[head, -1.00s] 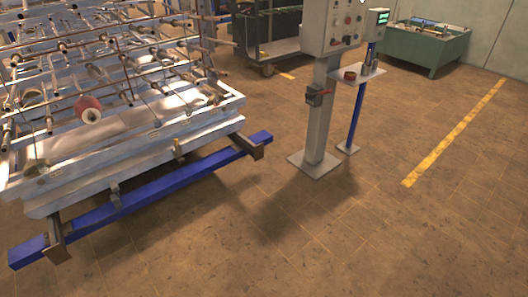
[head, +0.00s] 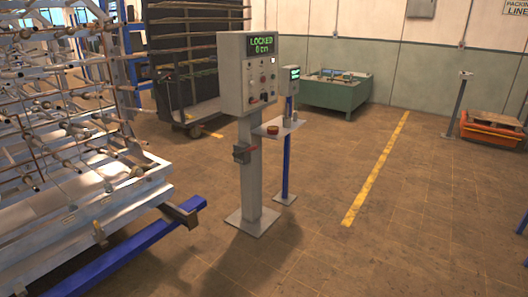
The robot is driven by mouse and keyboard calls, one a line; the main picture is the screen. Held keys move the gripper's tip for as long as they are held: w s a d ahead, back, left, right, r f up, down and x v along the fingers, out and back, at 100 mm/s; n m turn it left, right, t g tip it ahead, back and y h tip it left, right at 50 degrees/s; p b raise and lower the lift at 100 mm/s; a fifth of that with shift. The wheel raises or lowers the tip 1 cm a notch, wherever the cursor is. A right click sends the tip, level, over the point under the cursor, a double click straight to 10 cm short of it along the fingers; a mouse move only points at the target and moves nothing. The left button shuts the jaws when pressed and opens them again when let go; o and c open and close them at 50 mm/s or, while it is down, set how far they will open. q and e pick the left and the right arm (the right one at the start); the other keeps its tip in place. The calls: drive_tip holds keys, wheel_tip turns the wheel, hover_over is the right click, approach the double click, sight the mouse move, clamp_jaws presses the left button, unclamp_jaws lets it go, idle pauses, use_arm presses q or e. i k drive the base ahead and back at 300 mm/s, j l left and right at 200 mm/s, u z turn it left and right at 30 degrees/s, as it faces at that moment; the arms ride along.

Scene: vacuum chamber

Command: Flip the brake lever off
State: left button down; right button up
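A grey control post (head: 251,190) stands on a square floor plate in the middle of the head view. Neither of my grippers is in view.
A metal rack of rods (head: 70,150) on a blue rail (head: 130,250) fills the left. A blue stand (head: 285,175) with a small shelf is just behind the post. A green cabinet (head: 335,92) stands at the back.

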sight(235, 154)
drive_tip(key=i+l+z, duration=0.15)
drive_tip(key=i+l, duration=0.2)
drive_tip(key=i, duration=0.6)
drive_tip(key=i+l+z, duration=0.2)
drive_tip(key=i, duration=0.8)
drive_tip(key=i+l+z, duration=0.15)
drive_tip(key=i, duration=0.8)
